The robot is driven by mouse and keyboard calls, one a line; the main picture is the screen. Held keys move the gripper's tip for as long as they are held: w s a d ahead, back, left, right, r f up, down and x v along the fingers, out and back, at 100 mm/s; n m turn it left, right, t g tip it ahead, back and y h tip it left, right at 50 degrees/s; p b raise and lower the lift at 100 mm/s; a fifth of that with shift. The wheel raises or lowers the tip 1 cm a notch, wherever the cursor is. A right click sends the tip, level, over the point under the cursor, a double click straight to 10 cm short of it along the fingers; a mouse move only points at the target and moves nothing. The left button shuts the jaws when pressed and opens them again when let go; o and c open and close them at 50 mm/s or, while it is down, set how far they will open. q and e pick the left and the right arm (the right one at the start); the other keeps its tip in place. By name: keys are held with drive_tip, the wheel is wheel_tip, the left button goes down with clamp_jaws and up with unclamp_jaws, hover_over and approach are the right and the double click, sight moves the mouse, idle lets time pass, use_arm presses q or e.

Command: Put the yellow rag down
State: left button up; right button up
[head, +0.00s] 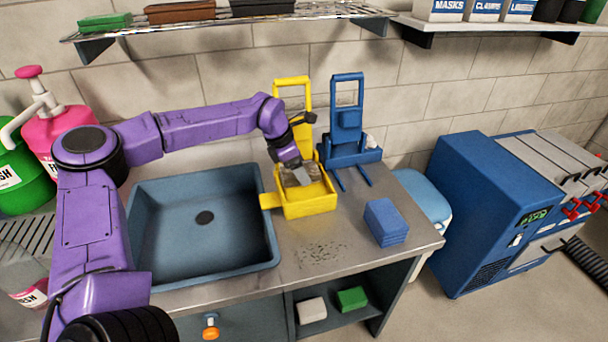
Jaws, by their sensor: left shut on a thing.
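My left gripper (298,177) comes in from the left over the sink and points down into the open yellow box (309,209) on the steel counter. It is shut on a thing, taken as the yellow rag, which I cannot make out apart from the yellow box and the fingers. A tall yellow frame (293,80) stands behind the box, and a flat yellow tab (269,201) sticks out at its left side. My right gripper is not in view.
A blue sink (205,218) lies left of the box. A blue prong stand (347,125) is close on its right, and a folded blue stack (386,221) sits nearer the counter's right end. Dark specks (322,252) mark the counter in front. A shelf (230,25) hangs above.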

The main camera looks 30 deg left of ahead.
sight(303, 189)
use_arm(q)
drive_tip(key=f, duration=0.2)
drive_tip(key=w+f, duration=0.1)
drive_tip(key=w+f+p, duration=0.1)
drive_tip(key=f, duration=0.1)
drive_tip(key=shift+w+a+f, duration=0.15)
drive_tip(key=shift+f, duration=0.5)
drive_tip(key=o, duration=0.9)
drive_tip(key=shift+o, duration=0.2)
drive_tip(key=shift+r, duration=0.15)
drive_tip(key=shift+a+r, duration=0.1)
drive_tip(key=shift+r, duration=0.2)
drive_tip(key=b+v, duration=0.1)
drive_tip(key=v, duration=1)
drive_tip(key=shift+r+b, duration=0.25)
drive_tip(key=shift+b, duration=0.15)
